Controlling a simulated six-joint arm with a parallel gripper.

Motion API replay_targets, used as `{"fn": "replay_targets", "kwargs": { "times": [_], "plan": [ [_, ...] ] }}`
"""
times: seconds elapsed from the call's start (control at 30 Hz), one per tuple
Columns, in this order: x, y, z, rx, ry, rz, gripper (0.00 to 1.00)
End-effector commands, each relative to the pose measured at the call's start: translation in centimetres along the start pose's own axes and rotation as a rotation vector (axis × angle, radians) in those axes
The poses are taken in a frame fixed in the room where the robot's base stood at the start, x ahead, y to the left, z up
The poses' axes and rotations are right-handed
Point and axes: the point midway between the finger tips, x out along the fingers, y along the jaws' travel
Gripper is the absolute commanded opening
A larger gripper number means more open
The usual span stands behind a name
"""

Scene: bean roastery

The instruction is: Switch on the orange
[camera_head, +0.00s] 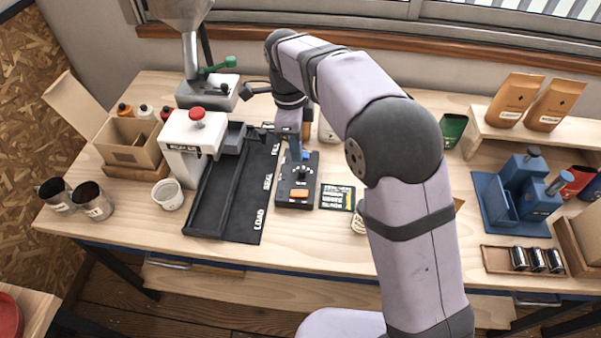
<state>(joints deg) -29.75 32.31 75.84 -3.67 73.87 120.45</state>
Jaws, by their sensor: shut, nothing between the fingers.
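A dark control box (311,196) stands on the wooden bench near the middle of the camera_head view. An orange switch (299,193) sits on its top near the front edge. Whether it is on or off cannot be told. A small blue part (306,155) shows near the back of the box, and a dark knob lies between the two. My gripper (296,158) points down over the back part of the box, behind the orange switch and apart from it. It is shut and empty. My gripper hides some of the box's back; contact there cannot be told.
A black tray (192,221) marked LOAD, SEAL and FILL and a white machine (183,135) with a red knob stand left of the box. A small dark card (337,196) lies to its right. My arm covers the bench further right.

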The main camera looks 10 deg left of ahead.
Motion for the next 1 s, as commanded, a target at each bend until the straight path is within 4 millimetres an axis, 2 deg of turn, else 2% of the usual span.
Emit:
{"fn": "replay_targets", "kwargs": {
  "times": [0.03,0.4,0.7,0.87,1.0],
  "plan": [
    [0.7,-0.1,0.3,-0.001,0.013,-0.001,0.00],
    [-0.1,0.0,0.7,0.007,0.070,0.001,0.00],
    [0.0,0.0,0.7,0.007,0.070,0.002,0.00],
    [0.9,0.0,0.6,0.007,0.071,0.003,0.00],
    [2.6,0.1,0.4,0.007,0.071,0.004,0.00]
  ]
}}
